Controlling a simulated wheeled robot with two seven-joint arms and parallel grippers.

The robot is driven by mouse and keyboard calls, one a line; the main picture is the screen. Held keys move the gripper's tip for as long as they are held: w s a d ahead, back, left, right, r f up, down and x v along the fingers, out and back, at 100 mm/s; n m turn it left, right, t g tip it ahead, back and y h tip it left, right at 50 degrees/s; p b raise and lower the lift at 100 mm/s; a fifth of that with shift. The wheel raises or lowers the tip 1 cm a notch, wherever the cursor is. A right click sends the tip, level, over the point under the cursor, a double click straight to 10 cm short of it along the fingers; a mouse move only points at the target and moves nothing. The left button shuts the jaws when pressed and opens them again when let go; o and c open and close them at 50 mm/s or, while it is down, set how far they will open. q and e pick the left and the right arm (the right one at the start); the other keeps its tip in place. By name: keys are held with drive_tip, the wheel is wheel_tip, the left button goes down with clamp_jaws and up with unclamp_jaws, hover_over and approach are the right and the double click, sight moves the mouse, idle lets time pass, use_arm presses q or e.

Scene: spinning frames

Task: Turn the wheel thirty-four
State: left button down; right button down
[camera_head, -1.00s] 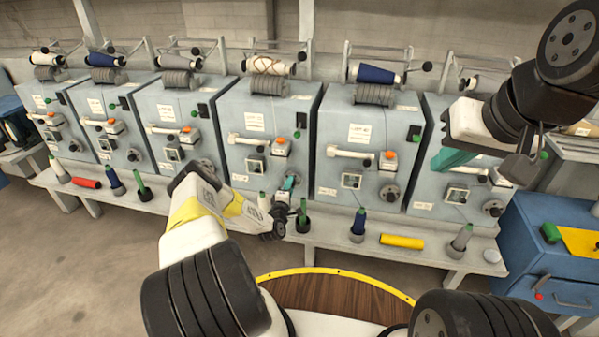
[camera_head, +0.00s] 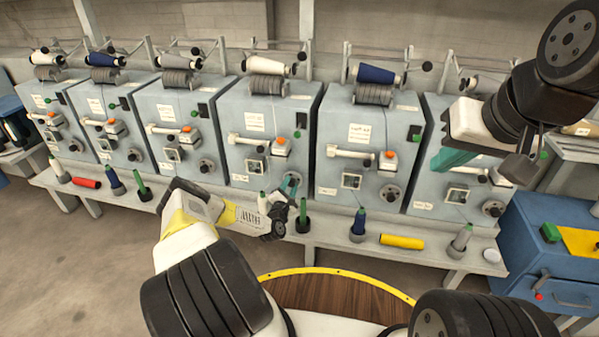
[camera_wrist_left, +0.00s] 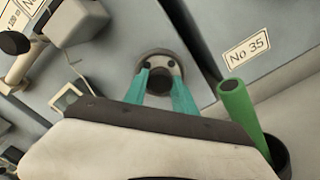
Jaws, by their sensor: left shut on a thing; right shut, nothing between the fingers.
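The wheel (camera_wrist_left: 160,56) is a small round grey plate with a dark hub, low on the front of the fourth grey machine (camera_head: 236,115) from the left. My left gripper's teal fingers (camera_wrist_left: 162,92) are shut on the wheel's hub, one on each side. In the head view my left gripper (camera_head: 290,186) reaches the same machine and mostly hides the wheel. The plate right of it, on the neighbouring machine, reads No 35 (camera_wrist_left: 246,50). My right gripper (camera_head: 454,159) is shut and empty, raised in front of the machines at right.
A bench (camera_head: 330,236) runs below the machines. It holds a green bobbin (camera_head: 303,212) close to my left gripper, a blue bobbin (camera_head: 359,222), and a lying yellow tube (camera_head: 402,241). A blue cabinet (camera_head: 520,225) stands at right.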

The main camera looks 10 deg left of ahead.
use_arm(q)
drive_tip(key=shift+s+f, duration=0.1)
drive_tip(key=shift+f, duration=0.05)
idle(0.4)
drive_tip(key=c, duration=1)
unclamp_jaws()
drive_tip(key=s, duration=0.7)
drive_tip(key=shift+s+a, duration=0.15)
drive_tip(key=shift+s, duration=0.2)
